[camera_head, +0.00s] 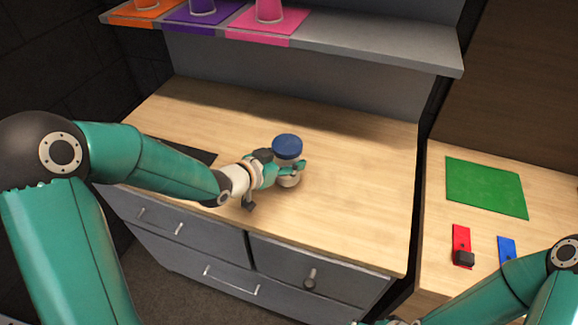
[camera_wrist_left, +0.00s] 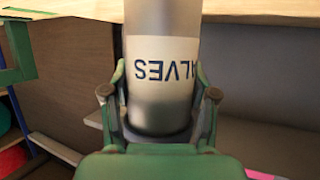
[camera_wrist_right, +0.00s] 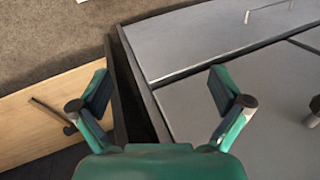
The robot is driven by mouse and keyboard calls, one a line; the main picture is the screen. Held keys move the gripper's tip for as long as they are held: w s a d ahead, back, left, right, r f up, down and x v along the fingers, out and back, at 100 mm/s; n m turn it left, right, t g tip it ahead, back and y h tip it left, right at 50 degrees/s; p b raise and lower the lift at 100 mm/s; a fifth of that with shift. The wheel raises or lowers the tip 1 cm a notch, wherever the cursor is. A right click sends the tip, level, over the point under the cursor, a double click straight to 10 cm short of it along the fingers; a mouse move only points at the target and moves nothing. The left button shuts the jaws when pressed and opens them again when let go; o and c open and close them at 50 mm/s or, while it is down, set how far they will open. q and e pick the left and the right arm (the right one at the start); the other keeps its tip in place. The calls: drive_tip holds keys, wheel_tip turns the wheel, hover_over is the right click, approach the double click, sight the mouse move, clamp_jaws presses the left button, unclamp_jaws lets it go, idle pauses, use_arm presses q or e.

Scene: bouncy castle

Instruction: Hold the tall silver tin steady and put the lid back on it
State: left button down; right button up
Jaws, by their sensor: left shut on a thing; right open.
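The tall silver tin (camera_head: 289,181) stands on the wooden counter, partly hidden by my left gripper (camera_head: 285,172). A round blue top (camera_head: 287,144) shows at its upper end; I cannot tell whether this is the separate lid or how it sits. In the left wrist view the tin (camera_wrist_left: 163,85) has a cream label with upside-down lettering, and the left gripper's fingers (camera_wrist_left: 160,100) are shut around it. My right gripper (camera_wrist_right: 158,92) is open and empty in the right wrist view, over the front of the drawers. In the head view it is mostly cut off at the bottom edge.
A dark mat (camera_head: 184,151) lies at the counter's left, partly behind my left arm. A shelf (camera_head: 370,50) with coloured mats hangs behind. A right-hand table (camera_head: 440,190) holds green (camera_head: 486,187), red (camera_head: 461,238) and blue (camera_head: 507,250) mats, with a black object (camera_head: 464,259). The counter's right side is clear.

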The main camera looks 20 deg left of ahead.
use_arm(q)
drive_tip(key=shift+f, duration=1.4)
drive_tip(key=shift+f, duration=0.1)
drive_tip(key=shift+c, duration=1.6)
unclamp_jaws()
